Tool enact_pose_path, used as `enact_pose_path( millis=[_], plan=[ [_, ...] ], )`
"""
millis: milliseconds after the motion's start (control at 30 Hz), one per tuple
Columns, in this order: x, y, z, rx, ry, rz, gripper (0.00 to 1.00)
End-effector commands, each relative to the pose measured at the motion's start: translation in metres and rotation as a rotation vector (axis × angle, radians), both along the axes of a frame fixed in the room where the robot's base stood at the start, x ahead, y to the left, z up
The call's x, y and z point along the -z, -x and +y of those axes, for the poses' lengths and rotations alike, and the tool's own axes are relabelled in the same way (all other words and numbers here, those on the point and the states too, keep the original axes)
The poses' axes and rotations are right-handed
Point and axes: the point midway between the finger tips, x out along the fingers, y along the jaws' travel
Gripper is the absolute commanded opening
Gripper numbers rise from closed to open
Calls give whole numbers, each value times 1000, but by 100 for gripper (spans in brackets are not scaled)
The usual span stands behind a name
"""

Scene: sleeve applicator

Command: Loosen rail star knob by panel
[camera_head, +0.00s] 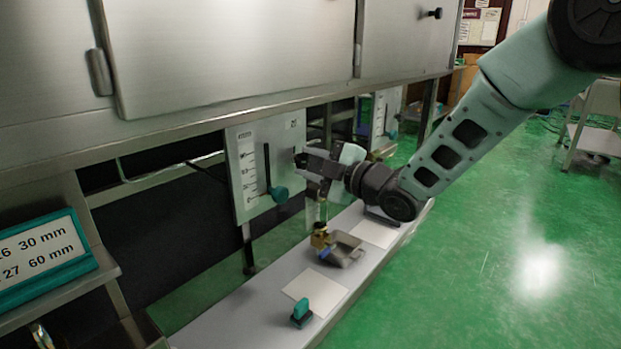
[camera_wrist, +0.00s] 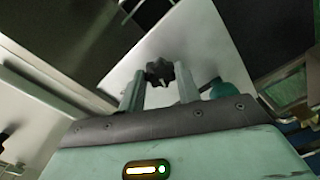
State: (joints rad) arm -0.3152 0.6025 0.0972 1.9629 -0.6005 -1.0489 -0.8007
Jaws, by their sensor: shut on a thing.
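The black star knob (camera_wrist: 160,72) is on the pale panel (camera_wrist: 205,38), between my two fingertips in the wrist view. My gripper (camera_wrist: 158,85) is shut on the star knob. In the head view my gripper (camera_head: 308,167) reaches in from the right to the right edge of the panel (camera_head: 243,150) and largely hides the knob. The panel has a printed scale and a vertical dark slot. A teal handle (camera_head: 279,194) sits at the slot's low end; a teal piece also shows right of my fingers in the wrist view (camera_wrist: 222,88).
A steel cabinet (camera_head: 230,50) overhangs the panel. On the narrow bench (camera_head: 243,321) below are a brass fitting (camera_head: 320,236), a metal scoop-like tray (camera_head: 346,249), white sheets and a teal block (camera_head: 302,313). A sign (camera_head: 42,254) stands left. Green floor at right is open.

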Motion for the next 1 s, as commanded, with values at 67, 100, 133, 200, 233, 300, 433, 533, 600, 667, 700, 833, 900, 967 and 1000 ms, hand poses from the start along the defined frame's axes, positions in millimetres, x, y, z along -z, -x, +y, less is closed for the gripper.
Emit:
enact_pose_path(
  millis=[67, 100, 133, 200, 233, 300, 433, 533, 600, 667, 700, 833, 900, 967, 1000],
  plan=[
    [6, 1, 1, -1, 45, -60, 10],
    [6, 1, 0, 0, 68, -90, 10],
    [6, 1, 0, -1, 87, -112, 10],
    [6, 1, 0, -1, 127, -165, 10],
    [6, 1, 0, -1, 144, -188, 10],
    [7, 1, 0, -1, 186, -239, 10],
    [7, 1, 0, -1, 262, -336, 10],
    [8, 1, 0, -2, 320, -411, 10],
    [7, 1, 0, -1, 361, -464, 10],
    [8, 1, 0, 0, 396, -509, 10],
    [8, 1, 0, -1, 419, -538, 10],
    [8, 1, 0, -1, 491, -630, 10],
    [7, 1, 0, -1, 528, -677, 10],
    [7, 1, 0, -1, 556, -712, 10],
    [8, 1, 0, 0, 575, -735, 10]
  ],
)
